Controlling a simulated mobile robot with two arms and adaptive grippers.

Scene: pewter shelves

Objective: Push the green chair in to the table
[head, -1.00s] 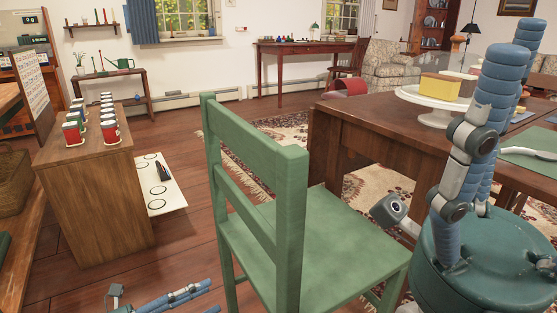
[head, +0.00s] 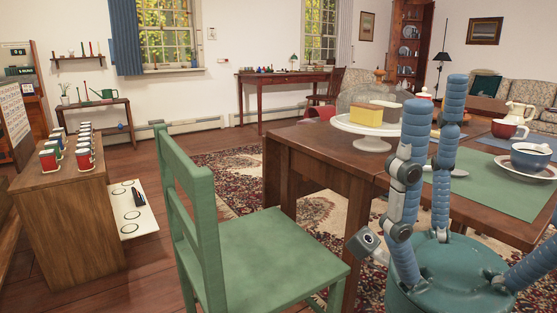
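The green chair (head: 275,250) stands upright on the floor in the lower middle of the head view, its backrest at the left and its seat reaching right. The brown wooden table (head: 330,160) is behind it and to the right. The seat's right corner overlaps a table leg in the picture; I cannot tell whether it is under the top. My blue-and-grey arm links rise over the table at the right, and a grey arm part hangs beside the seat's right corner, with no contact visible. No fingers of either gripper show.
A cake stand (head: 372,133) holds a yellow cake (head: 367,115) near the table's edge. Cups and a green mat (head: 497,182) lie farther right. A patterned rug (head: 235,160) lies beyond the chair. A wooden cabinet (head: 70,220) with several cans stands left, with floor between.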

